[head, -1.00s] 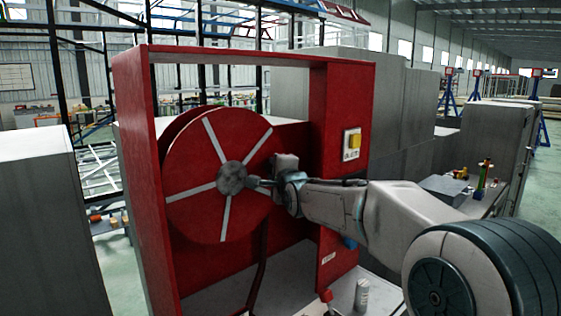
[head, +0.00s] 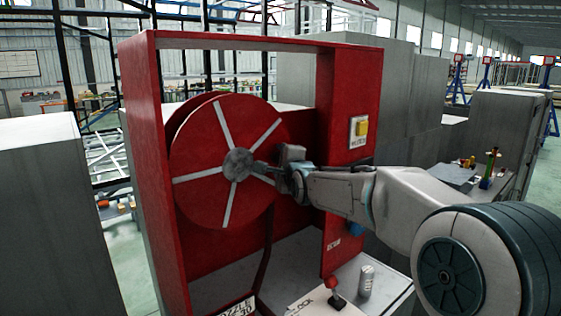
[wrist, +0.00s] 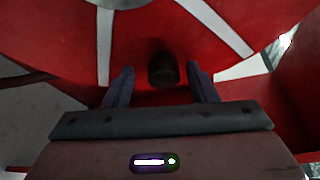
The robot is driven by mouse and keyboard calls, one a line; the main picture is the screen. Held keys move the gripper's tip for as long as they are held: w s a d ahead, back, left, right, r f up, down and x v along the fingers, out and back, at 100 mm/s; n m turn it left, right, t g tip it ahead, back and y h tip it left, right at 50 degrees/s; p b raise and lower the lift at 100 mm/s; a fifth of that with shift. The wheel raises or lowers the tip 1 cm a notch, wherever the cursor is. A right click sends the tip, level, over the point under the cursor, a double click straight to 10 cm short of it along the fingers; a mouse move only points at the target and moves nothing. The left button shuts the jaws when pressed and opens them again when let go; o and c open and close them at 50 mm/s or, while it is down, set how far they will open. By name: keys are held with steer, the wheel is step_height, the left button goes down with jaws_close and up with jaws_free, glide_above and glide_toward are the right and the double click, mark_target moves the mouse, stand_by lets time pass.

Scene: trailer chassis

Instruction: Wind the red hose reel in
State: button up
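The red hose reel (head: 205,187) has light spokes and a grey hub (head: 238,163), and sits inside a red frame (head: 345,190). My gripper (head: 263,168) reaches in from the right, in front of the disc just right of the hub. In the wrist view, a dark round knob (wrist: 163,70) stands out from the red disc. The two fingers of my gripper (wrist: 161,84) are apart, one on each side of the knob, with a visible gap to both. In the head view the knob cannot be made out clearly at my gripper.
A yellow switch (head: 361,127) on a white plate is on the frame's right post. Below are a red-knobbed lever (head: 332,285) and a grey can (head: 366,281) on a ledge. Grey cabinets (head: 55,215) stand left and behind. A dark hose hangs below the disc.

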steer(key=p+v, duration=0.4)
steer(key=v, duration=0.9)
steer(key=shift+s, duration=0.4)
steer(key=shift+d+f, duration=0.1)
steer(key=shift+d, duration=0.05)
